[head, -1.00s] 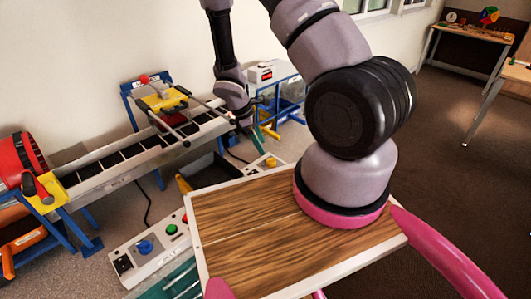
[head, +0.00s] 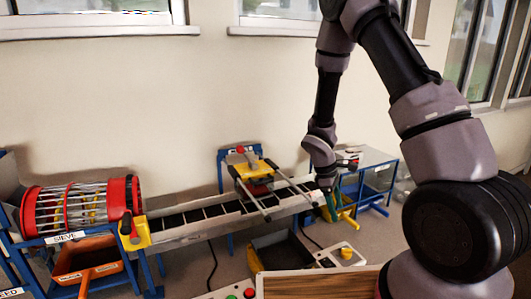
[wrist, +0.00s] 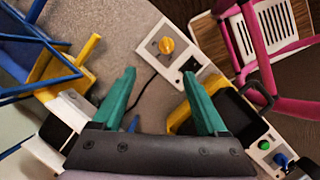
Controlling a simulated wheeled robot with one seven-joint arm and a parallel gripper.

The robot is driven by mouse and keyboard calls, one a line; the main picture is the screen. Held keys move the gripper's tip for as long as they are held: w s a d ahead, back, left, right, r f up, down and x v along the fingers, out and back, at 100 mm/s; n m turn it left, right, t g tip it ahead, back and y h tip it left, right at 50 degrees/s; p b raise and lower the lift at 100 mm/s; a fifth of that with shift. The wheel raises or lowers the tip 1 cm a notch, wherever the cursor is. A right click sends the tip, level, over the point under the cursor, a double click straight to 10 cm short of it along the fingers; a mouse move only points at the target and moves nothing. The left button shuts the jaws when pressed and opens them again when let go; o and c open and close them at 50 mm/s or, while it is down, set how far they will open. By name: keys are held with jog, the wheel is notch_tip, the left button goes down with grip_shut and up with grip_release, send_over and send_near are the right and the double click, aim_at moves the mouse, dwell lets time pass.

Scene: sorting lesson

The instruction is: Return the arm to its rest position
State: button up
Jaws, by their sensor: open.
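My gripper (wrist: 160,95) has two teal fingers, spread apart with nothing between them in the wrist view. In the head view my gripper (head: 330,206) hangs pointing down just past the right end of the conveyor (head: 200,222). My grey arm reaches up from the right edge and bends over at the top of the picture. Its upper elbow is cut off by the frame.
A red drum sieve (head: 80,205) stands left of the conveyor, above an orange bin (head: 88,258). A blue-framed table (head: 370,165) stands right of my gripper. A white box with a yellow knob (wrist: 168,48) lies on the floor below. A black tray (head: 280,250) is nearby.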

notch_tip(320, 180, up, 22)
jog(key=s+r+m+t+y, duration=0.1)
jog(key=s+m+t+y, duration=0.15)
jog(key=m, duration=0.55)
jog(key=s+a+r+m+t+y, duration=0.1)
jog(key=s+r+m+t+y, duration=0.2)
jog(key=s+r, duration=1)
notch_tip(320, 180, up, 4)
jog(key=m+t, duration=0.3)
jog(key=m, duration=0.2)
jog(key=shift+s+f, duration=0.2)
